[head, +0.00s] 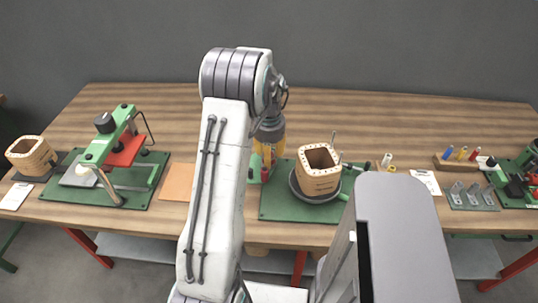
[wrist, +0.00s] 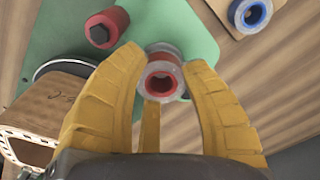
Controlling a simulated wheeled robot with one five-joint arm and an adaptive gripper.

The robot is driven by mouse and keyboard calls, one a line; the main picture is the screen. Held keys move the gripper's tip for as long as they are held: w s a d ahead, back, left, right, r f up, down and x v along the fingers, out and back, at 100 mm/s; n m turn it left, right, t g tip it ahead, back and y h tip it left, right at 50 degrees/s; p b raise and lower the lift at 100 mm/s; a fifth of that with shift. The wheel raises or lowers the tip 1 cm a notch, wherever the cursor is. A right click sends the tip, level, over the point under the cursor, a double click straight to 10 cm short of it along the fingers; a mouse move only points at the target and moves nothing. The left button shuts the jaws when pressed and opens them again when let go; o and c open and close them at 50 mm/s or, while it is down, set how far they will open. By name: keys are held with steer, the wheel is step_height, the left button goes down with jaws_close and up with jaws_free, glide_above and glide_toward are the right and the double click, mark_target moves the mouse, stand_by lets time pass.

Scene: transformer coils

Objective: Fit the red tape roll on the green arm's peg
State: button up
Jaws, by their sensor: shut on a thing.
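The red tape roll (wrist: 163,82), a spool with a red core and pale grey rims, sits between the yellow fingertips of my gripper (wrist: 166,62) in the wrist view. The gripper is shut on it, and its open bore faces the camera. In the head view my gripper (head: 269,140) hangs at the left of the wooden coil, partly behind my own arm. A green surface (wrist: 190,30) lies beyond the roll in the wrist view. A small green part (head: 253,172) shows below my gripper in the head view. I cannot make out the peg.
The wooden coil (head: 319,178) stands on a dark round turntable on a green baseplate (head: 275,206); it also shows at the wrist view's left (wrist: 45,110). A red cylinder (wrist: 106,27) is near the held roll. A blue roll (wrist: 251,14) lies on a tan pad (wrist: 225,8).

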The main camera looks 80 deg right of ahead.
steer(key=shift+f, duration=0.35)
steer(key=o, duration=0.9)
steer(key=shift+c, duration=0.2)
steer(key=o, duration=0.3)
steer(key=shift+r, duration=0.1)
